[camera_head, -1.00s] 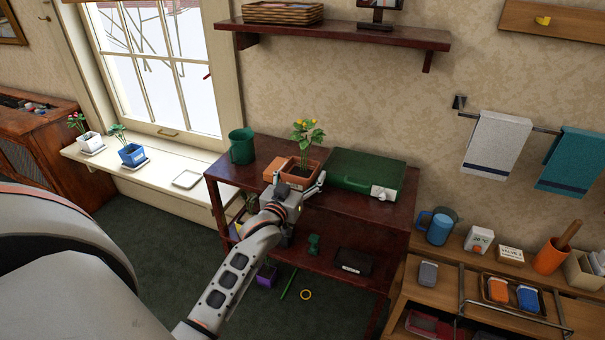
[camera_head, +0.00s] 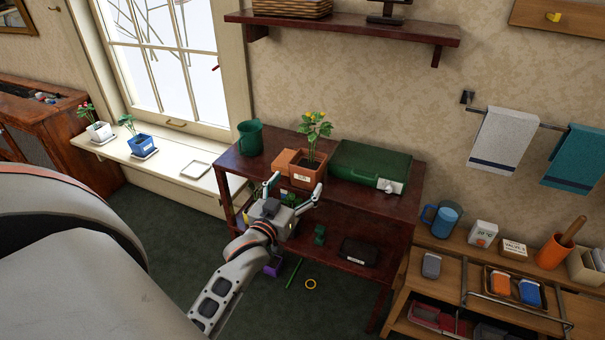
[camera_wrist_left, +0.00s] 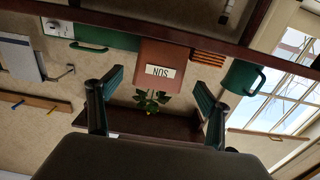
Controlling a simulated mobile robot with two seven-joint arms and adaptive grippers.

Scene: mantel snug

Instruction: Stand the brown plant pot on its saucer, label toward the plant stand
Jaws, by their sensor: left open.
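The brown plant pot (camera_head: 306,176) stands upright on the dark red-brown shelf unit (camera_head: 235,170), holding a leafy plant with yellow-orange flowers. Its white label faces my gripper; in the left wrist view the pot (camera_wrist_left: 178,53) appears upside down, its label reading SUN. My left gripper (camera_head: 294,188) is open and empty in front of the pot, its fingers spread and apart from it. The fingers also show in the left wrist view (camera_wrist_left: 156,103). An empty white saucer (camera_head: 195,170) lies on the windowsill. My right gripper is not in view.
A green mug (camera_head: 250,138) and green case (camera_head: 370,166) stand either side. A white pot (camera_head: 99,131) and blue pot (camera_head: 141,144) stand on the windowsill (camera_head: 170,161). A wooden bench (camera_head: 450,255) is at right.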

